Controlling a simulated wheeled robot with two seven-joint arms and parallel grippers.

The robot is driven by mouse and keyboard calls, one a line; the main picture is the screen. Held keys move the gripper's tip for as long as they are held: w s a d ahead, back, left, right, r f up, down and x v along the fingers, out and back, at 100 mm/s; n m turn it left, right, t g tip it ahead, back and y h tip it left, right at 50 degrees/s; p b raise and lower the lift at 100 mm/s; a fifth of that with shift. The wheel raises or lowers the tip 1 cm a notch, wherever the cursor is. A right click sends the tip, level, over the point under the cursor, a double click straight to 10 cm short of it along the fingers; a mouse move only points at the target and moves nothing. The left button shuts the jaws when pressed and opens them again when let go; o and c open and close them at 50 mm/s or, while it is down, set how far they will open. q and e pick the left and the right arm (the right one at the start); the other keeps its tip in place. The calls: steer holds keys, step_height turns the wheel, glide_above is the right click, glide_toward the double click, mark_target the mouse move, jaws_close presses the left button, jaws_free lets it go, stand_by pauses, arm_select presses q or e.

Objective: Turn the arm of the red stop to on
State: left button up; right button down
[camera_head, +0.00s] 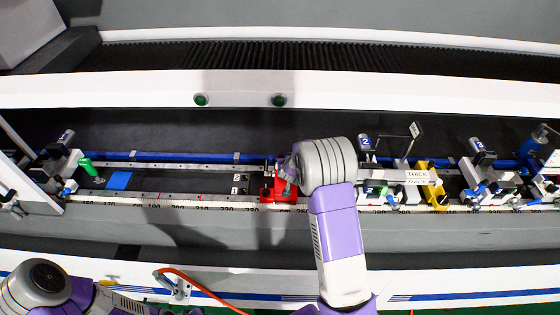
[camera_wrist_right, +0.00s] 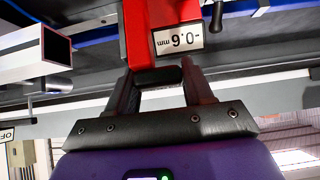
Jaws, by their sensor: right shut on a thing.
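The red stop (camera_head: 268,195) sits on the rail left of the middle in the head view, partly behind my right arm. In the right wrist view the red stop (camera_wrist_right: 137,35) is a red upright block with a white "-0.6 mm" label beside it. My right gripper (camera_wrist_right: 158,82) has its fingers on both sides of a short black piece (camera_wrist_right: 158,75), apparently the stop's arm, and is shut on it. In the head view my right gripper (camera_head: 287,175) is at the stop and mostly hidden by the wrist. My left gripper is out of view; only left arm links show at lower left.
A green handle (camera_head: 88,167) and a blue block (camera_head: 119,181) are at the left. A grey rectangular tube (camera_wrist_right: 38,45) is left of the fingers in the wrist view.

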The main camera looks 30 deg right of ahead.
steer(key=shift+w+f, duration=0.1)
steer(key=shift+f+g, duration=0.15)
steer(key=shift+g, duration=0.15)
steer(key=c, duration=0.5)
jaws_free()
steer(key=shift+s+r, duration=0.25)
steer(key=shift+r, duration=0.05)
steer(key=p+v, duration=0.1)
steer(key=v, duration=0.5)
steer(key=shift+s+a+r, duration=0.15)
steer(key=shift+s+r, duration=0.05)
steer(key=shift+s, duration=0.1)
